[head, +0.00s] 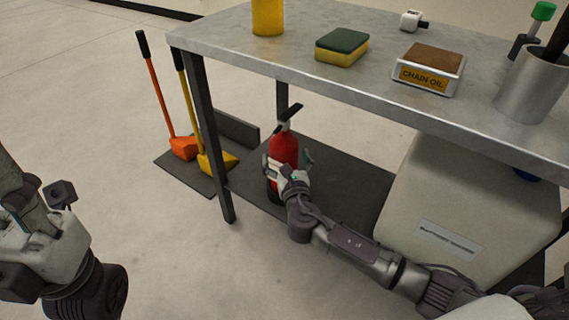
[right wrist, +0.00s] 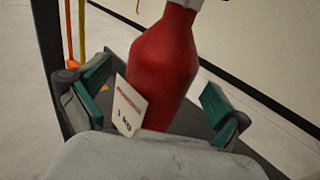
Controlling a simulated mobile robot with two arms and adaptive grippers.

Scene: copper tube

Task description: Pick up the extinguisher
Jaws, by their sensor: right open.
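The red extinguisher (head: 284,150) stands upright on the dark lower shelf (head: 345,190) under the metal table, with a black handle on top. It also shows in the right wrist view (right wrist: 170,65), with a white tag reading 1 KG on its front. My right gripper (head: 290,166) is at the extinguisher's body. In the right wrist view its teal-padded fingers (right wrist: 152,95) are spread, one on each side of the red body, with a gap on the right side. My left arm is at the left edge of the head view; its fingertips cannot be made out clearly.
The metal tabletop (head: 300,78) overhangs the shelf. A table leg (head: 208,140) stands left of the extinguisher. A large beige container (head: 465,195) fills the shelf's right. Orange (head: 183,147) and yellow (head: 215,163) long-handled tools stand at left. The floor in front is clear.

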